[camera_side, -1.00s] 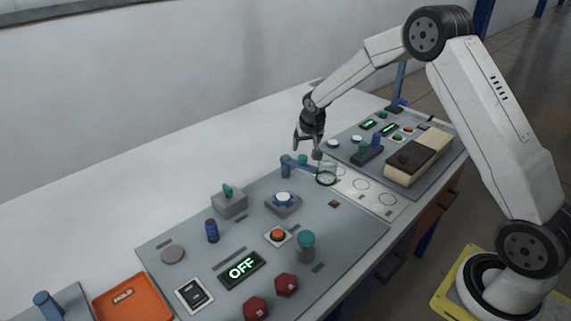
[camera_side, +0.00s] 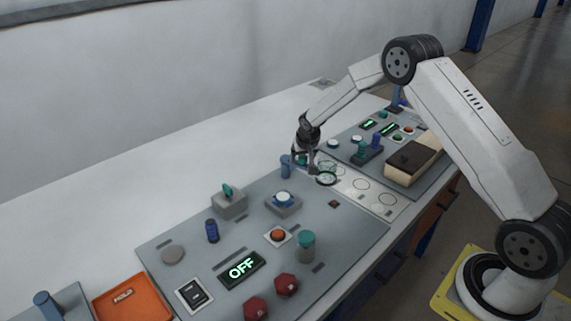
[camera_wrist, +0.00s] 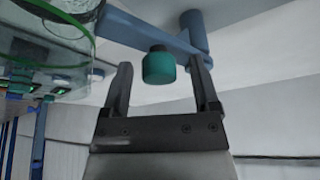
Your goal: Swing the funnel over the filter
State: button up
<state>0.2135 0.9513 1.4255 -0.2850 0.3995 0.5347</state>
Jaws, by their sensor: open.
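The funnel, clear with a green rim, is at the upper left of the wrist view (camera_wrist: 55,35) and small in the side view (camera_side: 327,168). A blue arm (camera_wrist: 140,33) joins it to a blue post (camera_wrist: 194,32), which also shows in the side view (camera_side: 286,167). A teal knob (camera_wrist: 158,67) hangs on this arm. My gripper (camera_side: 307,170) is open, with its fingers on either side of the knob in the wrist view (camera_wrist: 160,66). Contact cannot be told. Which item is the filter is unclear; a dark ring (camera_side: 326,180) lies below the funnel.
A white strip (camera_side: 372,193) with round marks runs right of the funnel. A cream and dark block (camera_side: 412,162) stands behind it. The front panel holds a grey box with a teal handle (camera_side: 229,202), a teal-capped cylinder (camera_side: 306,245) and an OFF display (camera_side: 241,269).

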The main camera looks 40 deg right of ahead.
jog(key=shift+c, duration=0.2)
grip_shut()
dwell(1.2)
